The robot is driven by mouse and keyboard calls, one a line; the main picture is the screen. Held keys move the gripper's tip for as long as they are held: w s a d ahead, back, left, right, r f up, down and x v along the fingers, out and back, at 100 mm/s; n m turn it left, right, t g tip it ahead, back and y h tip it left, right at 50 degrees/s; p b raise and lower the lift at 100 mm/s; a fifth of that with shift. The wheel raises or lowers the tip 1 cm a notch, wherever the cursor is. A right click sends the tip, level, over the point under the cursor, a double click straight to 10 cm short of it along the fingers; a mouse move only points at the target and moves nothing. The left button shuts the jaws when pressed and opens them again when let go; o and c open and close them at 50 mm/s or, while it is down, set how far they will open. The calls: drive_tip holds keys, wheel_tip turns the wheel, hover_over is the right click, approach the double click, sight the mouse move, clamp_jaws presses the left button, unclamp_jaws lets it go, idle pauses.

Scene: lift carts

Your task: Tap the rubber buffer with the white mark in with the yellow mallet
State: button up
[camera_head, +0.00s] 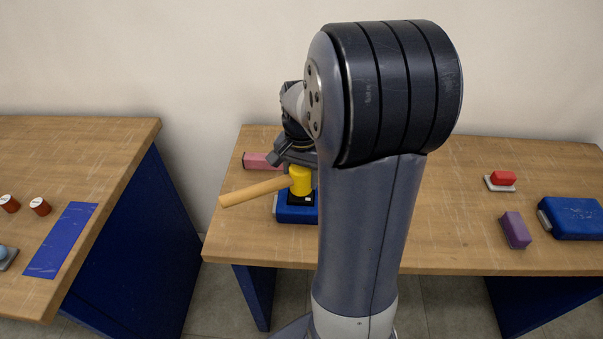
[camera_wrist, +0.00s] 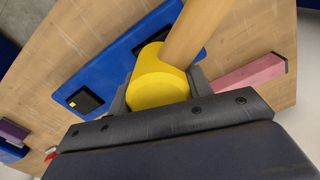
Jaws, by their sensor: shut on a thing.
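My gripper (camera_head: 292,160) is shut on the head of the yellow mallet (camera_head: 300,180). The mallet's wooden handle points left in the head view; in the wrist view the yellow head (camera_wrist: 158,82) sits between the jaws. Right below the head is a black rubber buffer with a white mark (camera_head: 302,199) on a blue block (camera_head: 293,215). I cannot tell whether head and buffer touch. In the wrist view another black buffer with a yellow mark (camera_wrist: 86,101) is on the same block, and the white-marked one is mostly hidden by the mallet.
A pink block (camera_head: 262,161) lies behind the blue block. At the right are a red block on a grey base (camera_head: 502,180), a purple block (camera_head: 515,230) and another blue block (camera_head: 574,218). A left table holds red cylinders (camera_head: 40,206) and a blue strip (camera_head: 62,240).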

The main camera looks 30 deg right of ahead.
wheel_tip(320, 180, down, 3)
drive_tip(key=shift+r+b, duration=0.2)
drive_tip(key=shift+b, duration=0.35)
drive_tip(key=shift+r+p, duration=0.85)
drive_tip(key=shift+r, duration=0.1)
drive_tip(key=shift+r, duration=0.1)
wheel_tip(320, 180, up, 5)
drive_tip(key=p, duration=0.4)
